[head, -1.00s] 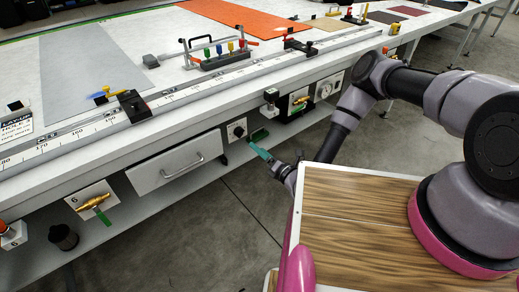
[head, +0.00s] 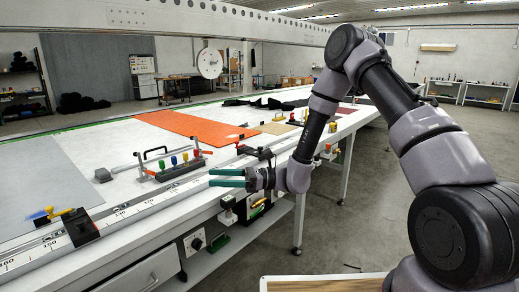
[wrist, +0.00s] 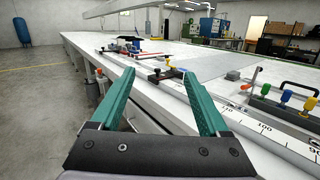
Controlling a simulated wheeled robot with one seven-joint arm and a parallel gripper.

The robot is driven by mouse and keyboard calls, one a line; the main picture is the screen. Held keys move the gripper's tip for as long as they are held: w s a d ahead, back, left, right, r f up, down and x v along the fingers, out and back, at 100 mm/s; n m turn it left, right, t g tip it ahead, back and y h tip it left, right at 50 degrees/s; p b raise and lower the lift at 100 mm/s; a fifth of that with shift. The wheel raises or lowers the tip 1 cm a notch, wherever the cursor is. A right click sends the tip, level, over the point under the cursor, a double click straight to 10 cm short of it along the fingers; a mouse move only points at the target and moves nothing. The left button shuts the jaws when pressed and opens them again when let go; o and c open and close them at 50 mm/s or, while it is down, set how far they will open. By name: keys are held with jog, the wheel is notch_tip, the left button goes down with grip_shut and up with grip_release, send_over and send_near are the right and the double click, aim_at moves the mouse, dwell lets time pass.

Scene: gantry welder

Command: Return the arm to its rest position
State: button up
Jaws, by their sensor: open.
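My gripper (head: 227,178) is raised at the front edge of the long white table (head: 110,145), its two green fingers pointing left in the head view. In the wrist view the fingers of my gripper (wrist: 165,97) stand apart with nothing between them. My arm is bent up high at the elbow and comes down to the wrist near the table's edge.
A rack with coloured knobs (head: 172,163) and a black clamp (head: 80,227) sit along the measuring rail. An orange sheet (head: 200,126) lies on the table. A drawer (head: 148,272) and a valve (head: 228,202) are below the edge. The floor at right (head: 375,215) is open.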

jog(key=s+d+r+n+t+h, duration=0.3)
jog(key=d+r, duration=0.5)
jog(key=d, duration=0.4)
jog(key=s+d+r+n+t+h, duration=0.4)
jog(key=d+r+h, duration=0.4)
jog(key=d, duration=0.4)
jog(key=s+d+r+n+t+h, duration=0.4)
jog(key=d+r, duration=0.5)
jog(key=d, duration=0.3)
jog(key=shift+s+d+n+h, duration=0.15)
jog(key=shift+s+n+h, duration=0.45)
jog(key=shift+s+h, duration=0.35)
